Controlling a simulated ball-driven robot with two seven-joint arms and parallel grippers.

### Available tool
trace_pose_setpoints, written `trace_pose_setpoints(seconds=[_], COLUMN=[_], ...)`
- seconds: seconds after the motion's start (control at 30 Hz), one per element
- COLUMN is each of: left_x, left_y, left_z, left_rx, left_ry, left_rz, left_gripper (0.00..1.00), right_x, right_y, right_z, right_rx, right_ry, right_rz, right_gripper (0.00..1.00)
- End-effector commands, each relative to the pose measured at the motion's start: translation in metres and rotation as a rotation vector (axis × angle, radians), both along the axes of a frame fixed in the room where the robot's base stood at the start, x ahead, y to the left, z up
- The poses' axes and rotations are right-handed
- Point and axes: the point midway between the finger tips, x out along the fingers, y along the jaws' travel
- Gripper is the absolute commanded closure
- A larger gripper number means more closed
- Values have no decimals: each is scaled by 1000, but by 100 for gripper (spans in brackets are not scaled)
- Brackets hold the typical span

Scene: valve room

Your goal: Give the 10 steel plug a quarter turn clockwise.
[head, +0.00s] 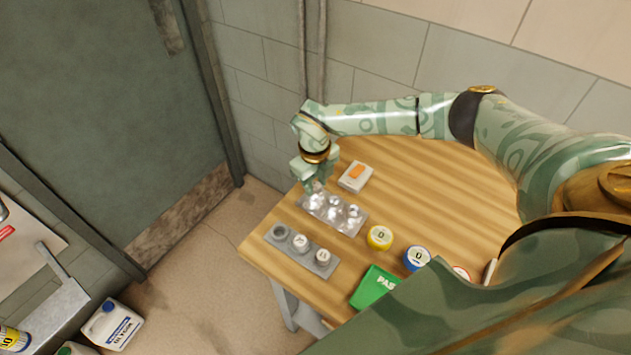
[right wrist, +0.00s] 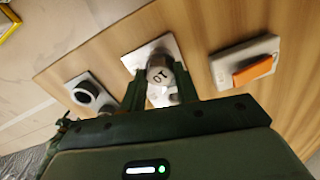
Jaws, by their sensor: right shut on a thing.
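In the head view my right gripper (head: 315,187) reaches down to the left end of a shiny steel plate (head: 347,228) on the table. Other steel plugs (head: 353,210) stand on that plate to the right of the gripper. The held plug is mostly hidden by the fingers in the head view. My left gripper is not in view.
A grey plate (head: 268,238) with several round fittings lies nearer the front edge. A switch box with an orange rocker (head: 356,172) sits behind the steel plate. A yellow tin (head: 380,237), a blue tin (head: 417,258) and a green pack (head: 375,288) stand to the right.

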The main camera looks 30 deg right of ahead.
Motion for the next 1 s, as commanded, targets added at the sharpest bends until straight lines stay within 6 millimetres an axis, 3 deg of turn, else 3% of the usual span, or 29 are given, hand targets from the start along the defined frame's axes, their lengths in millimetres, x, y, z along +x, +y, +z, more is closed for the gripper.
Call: trace_pose_setpoints(seconds=[0.37, 0.8, 1.0], left_x=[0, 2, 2], left_y=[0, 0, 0], left_z=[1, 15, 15], left_rx=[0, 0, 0], left_ry=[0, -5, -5], left_rz=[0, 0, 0], left_gripper=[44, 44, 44], right_x=[-2, -2, -2], right_y=[-2, -3, -3], right_z=[-3, -2, -4], right_rx=[-5, -4, -5], right_ry=[5, 4, 4], right_rz=[-12, -239, -263], right_gripper=[94, 94, 94])
